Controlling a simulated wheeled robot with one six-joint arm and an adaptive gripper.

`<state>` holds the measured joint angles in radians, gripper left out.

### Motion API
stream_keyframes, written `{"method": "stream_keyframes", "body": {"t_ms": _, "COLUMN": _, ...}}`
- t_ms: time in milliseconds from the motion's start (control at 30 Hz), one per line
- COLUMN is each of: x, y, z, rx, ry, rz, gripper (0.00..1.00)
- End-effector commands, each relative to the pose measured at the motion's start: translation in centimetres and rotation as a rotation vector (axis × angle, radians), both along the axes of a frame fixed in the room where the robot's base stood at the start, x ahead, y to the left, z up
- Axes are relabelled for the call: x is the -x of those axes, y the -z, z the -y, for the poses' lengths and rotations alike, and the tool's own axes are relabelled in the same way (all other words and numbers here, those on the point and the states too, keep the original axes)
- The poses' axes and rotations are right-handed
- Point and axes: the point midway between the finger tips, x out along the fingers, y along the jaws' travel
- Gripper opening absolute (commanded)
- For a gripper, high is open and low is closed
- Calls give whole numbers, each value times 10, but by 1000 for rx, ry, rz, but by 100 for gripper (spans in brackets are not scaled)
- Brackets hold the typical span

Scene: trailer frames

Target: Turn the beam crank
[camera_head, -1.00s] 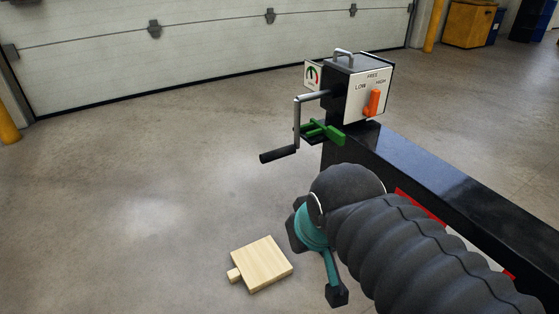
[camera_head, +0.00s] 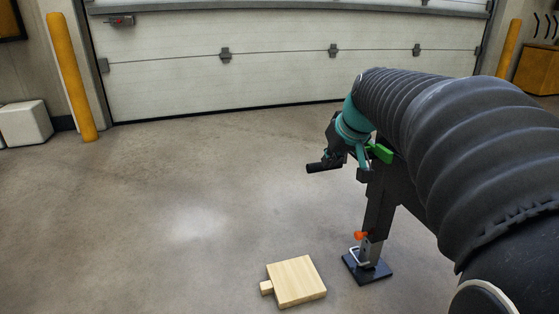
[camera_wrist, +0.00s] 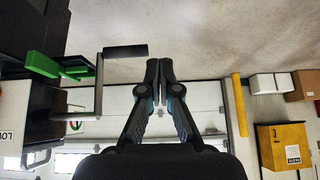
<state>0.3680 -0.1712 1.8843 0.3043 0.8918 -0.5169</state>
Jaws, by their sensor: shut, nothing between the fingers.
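The beam crank shows its black grip (camera_head: 322,167) just left of my gripper (camera_head: 345,152) in the head view, where my arm hides the crank box. In the wrist view, which looks upside down, the crank grip (camera_wrist: 126,52) and its grey crank arm (camera_wrist: 99,88) are left of my gripper (camera_wrist: 160,68). My gripper is shut and empty, its fingertips together close to the free end of the grip. A narrow gap seems to lie between them. A green part (camera_head: 380,152) sits behind my gripper and shows at left in the wrist view (camera_wrist: 50,67).
The black beam's leg (camera_head: 378,212) stands on a dark foot plate (camera_head: 367,268), with an orange piece (camera_head: 360,235) on it. A wooden block (camera_head: 295,281) lies on the floor in front. Open floor (camera_head: 170,210) lies to the left, up to the garage door (camera_head: 280,60).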

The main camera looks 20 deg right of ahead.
Motion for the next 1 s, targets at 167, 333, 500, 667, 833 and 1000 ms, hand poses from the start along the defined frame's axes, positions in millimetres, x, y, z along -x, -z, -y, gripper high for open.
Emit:
{"method": "stream_keyframes", "body": {"t_ms": 167, "x": -46, "y": 8, "z": 52, "rx": 8, "ry": 1, "rz": 38, "gripper": 0}}
{"method": "stream_keyframes", "body": {"t_ms": 333, "x": -64, "y": 10, "z": 76, "rx": 16, "ry": -4, "rz": 58, "gripper": 0}}
{"method": "stream_keyframes", "body": {"t_ms": 500, "x": -73, "y": 17, "z": 79, "rx": 18, "ry": -6, "rz": 61, "gripper": 0}}
{"method": "stream_keyframes", "body": {"t_ms": 667, "x": -87, "y": 38, "z": 78, "rx": 16, "ry": -7, "rz": 59, "gripper": 0}}
{"method": "stream_keyframes", "body": {"t_ms": 833, "x": -107, "y": 63, "z": 77, "rx": 16, "ry": -7, "rz": 59, "gripper": 0}}
{"method": "stream_keyframes", "body": {"t_ms": 1000, "x": -126, "y": 88, "z": 76, "rx": 16, "ry": -7, "rz": 59, "gripper": 0}}
